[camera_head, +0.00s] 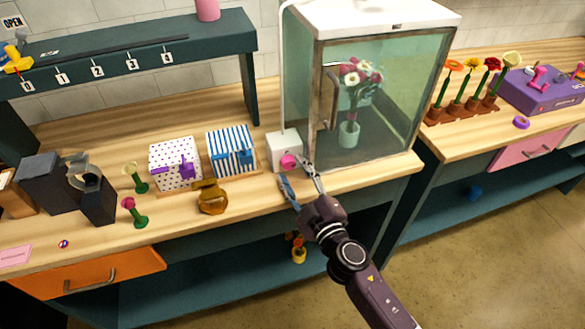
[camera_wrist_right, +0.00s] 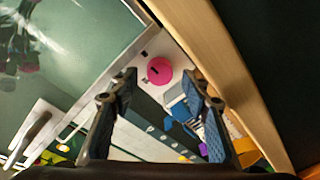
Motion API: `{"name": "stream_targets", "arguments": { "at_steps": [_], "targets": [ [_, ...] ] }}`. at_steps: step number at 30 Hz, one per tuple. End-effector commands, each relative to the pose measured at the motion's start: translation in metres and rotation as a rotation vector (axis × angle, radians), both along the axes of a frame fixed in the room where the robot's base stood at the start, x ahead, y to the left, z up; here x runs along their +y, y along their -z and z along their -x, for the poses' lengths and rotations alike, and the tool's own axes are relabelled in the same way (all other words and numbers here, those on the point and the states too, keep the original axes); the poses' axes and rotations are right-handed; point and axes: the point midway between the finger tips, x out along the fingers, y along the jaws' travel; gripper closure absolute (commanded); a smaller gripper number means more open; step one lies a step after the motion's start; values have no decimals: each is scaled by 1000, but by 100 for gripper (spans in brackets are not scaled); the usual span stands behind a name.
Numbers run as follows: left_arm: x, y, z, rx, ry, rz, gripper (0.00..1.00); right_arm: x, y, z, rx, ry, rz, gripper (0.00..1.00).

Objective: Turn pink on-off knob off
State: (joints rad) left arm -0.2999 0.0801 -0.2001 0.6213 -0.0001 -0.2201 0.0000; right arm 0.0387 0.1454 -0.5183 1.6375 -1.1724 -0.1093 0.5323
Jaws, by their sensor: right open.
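The pink on-off knob (camera_head: 288,161) is on the front of a small white box (camera_head: 284,146) beside the glass cabinet (camera_head: 372,90). In the right wrist view the knob (camera_wrist_right: 160,70) is a round pink disc with a dark mark on it. My right gripper (camera_head: 299,180) is just in front of and below the knob, its fingers apart and empty. In the wrist view the knob lies beyond and between the open fingertips (camera_wrist_right: 168,85), with no visible contact. My left gripper does not show.
A vase of flowers (camera_head: 349,132) stands inside the glass cabinet. A blue-striped box (camera_head: 231,150), a dotted box (camera_head: 175,163) and a golden-brown object (camera_head: 211,197) sit left of the knob. The cabinet's door handle (camera_head: 331,99) is close above right.

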Motion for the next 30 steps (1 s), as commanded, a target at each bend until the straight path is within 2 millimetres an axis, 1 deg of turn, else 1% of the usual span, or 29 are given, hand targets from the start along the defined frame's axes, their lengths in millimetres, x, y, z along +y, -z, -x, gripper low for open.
{"name": "stream_targets", "arguments": {
  "at_steps": [1, 4, 13, 24, 30],
  "targets": [
    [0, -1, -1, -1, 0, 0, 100, 2, -1, -5, 0, 1, -2, 57],
    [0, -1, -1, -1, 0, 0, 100, 4, 0, -11, 0, 1, 0, 57],
    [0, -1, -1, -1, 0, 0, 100, 5, 0, -12, 0, 1, -1, 58],
    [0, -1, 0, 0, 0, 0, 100, 5, 0, -12, 0, 1, -1, 98],
    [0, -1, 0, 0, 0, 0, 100, 5, 0, -12, -3, 1, 10, 99]
  ]
}}
